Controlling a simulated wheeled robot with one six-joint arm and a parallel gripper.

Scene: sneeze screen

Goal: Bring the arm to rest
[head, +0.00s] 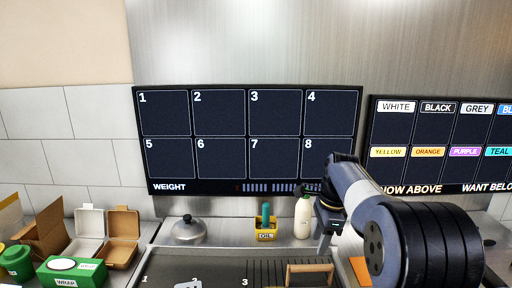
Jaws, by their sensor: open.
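My arm comes in from the lower right of the head view, its dark, thick joint close to the camera. The arm reaches up and left, then bends down at the wrist. My gripper (324,246) points down, just right of a white bottle (303,217), above the right part of the counter. It is small and dark here, and I see nothing held in it.
A dark griddle (215,268) with numbered zones lies in front, a wooden-handled item (309,268) at its right. A steel dome (188,230) and a yellow oil holder (266,236) stand behind it. A green wrap box (72,272) and open cartons (122,225) sit at left.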

